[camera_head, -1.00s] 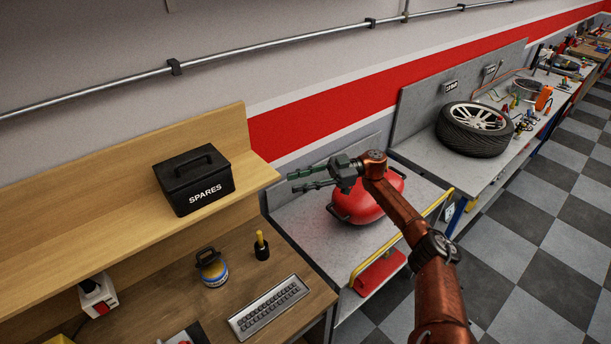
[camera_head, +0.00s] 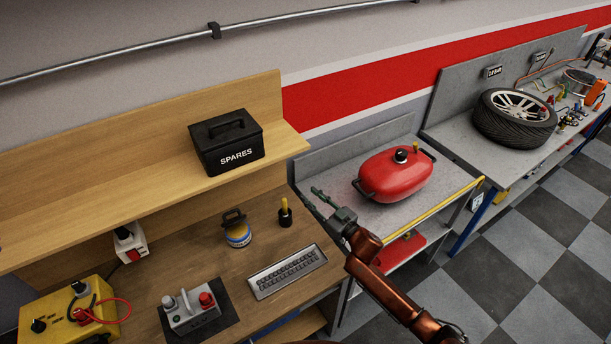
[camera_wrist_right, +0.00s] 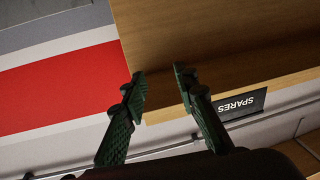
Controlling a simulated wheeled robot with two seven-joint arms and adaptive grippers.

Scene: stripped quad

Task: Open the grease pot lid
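The grease pot (camera_head: 238,234) is a small yellow, white and blue pot on the wooden bench. Its dark top with a raised loop handle (camera_head: 233,215) sits on it; the picture is too small to show the lid's fit. My right gripper (camera_head: 310,197) is to the right of the pot, near the bench's right end, apart from it. The right wrist view shows its two green fingers (camera_wrist_right: 158,82) spread with nothing between them. The pot does not show in that view. My left gripper is in neither view.
A dark holder with a yellow handle (camera_head: 285,215) stands between pot and gripper. A keyboard (camera_head: 287,270) lies in front. The black SPARES box (camera_head: 227,150) sits on the shelf above. A red tank (camera_head: 397,174) lies on the grey bench at right.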

